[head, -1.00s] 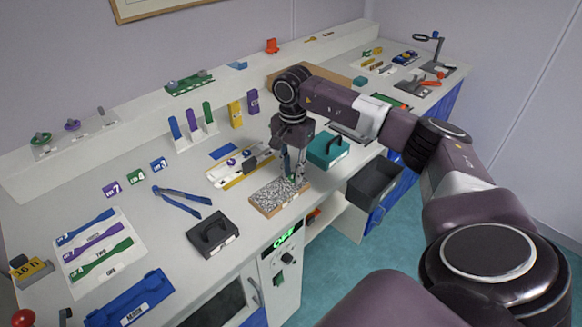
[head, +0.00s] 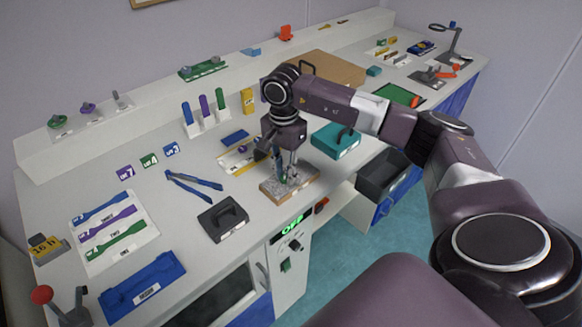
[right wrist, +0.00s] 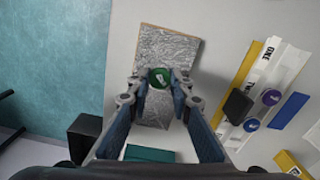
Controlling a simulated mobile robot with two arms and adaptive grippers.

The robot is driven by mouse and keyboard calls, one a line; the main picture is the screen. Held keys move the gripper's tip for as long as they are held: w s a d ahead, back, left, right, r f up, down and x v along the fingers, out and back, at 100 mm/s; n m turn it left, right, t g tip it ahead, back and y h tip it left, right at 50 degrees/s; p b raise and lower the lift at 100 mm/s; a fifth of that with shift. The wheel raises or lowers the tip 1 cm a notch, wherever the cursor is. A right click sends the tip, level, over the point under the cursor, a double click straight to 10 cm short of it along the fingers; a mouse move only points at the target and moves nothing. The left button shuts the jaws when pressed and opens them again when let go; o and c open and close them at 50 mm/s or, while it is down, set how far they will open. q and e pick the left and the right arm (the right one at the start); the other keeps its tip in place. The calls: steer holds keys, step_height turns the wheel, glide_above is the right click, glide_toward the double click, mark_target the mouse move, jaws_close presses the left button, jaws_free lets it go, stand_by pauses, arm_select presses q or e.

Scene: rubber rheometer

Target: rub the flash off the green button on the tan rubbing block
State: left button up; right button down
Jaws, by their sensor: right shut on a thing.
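The tan rubbing block (head: 268,192) lies on the bench in the head view, its top covered by a grey speckled sheet. It also shows in the right wrist view (right wrist: 176,48). My right gripper (head: 287,178) points down over the block. In the right wrist view its fingertips (right wrist: 160,84) are shut on the green button (right wrist: 160,77), which has a pale mark on its face. The button appears over the grey surface; I cannot tell whether it touches it. In the head view the button is hidden by the fingers. My left gripper is not in view.
A teal case (head: 335,140) and a dark open bin (head: 383,175) are to the right. A white tray (head: 232,163) with a purple button lies behind.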

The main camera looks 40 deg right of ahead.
mark_target(275, 188)
steer(key=shift+s+a, duration=0.15)
steer(key=shift+a, duration=1.65)
steer(key=shift+d+f+b, duration=0.1)
steer(key=shift+d+b, duration=0.5)
steer(key=shift+d, duration=1.05)
steer(key=shift+w+d+b, duration=0.15)
steer(key=shift+d+b, duration=0.05)
steer(key=shift+d, duration=0.85)
steer(key=shift+w+d+b, duration=0.15)
steer(key=shift+d+b, duration=0.05)
steer(key=shift+d, duration=0.85)
steer(key=shift+d+b, duration=0.35)
steer(key=shift+d, duration=1.25)
steer(key=shift+a+p, duration=0.45)
steer(key=shift+a, duration=1.05)
steer(key=shift+s+a+p, duration=0.15)
steer(key=shift+a+p, duration=0.05)
steer(key=shift+a, duration=1.75)
steer(key=shift+s+a+p, duration=0.15)
steer(key=shift+a+p, duration=0.05)
steer(key=shift+a, duration=1.75)
steer(key=shift+d, duration=0.1)
step_height(275, 188, up, 7)
steer(key=p, duration=0.4)
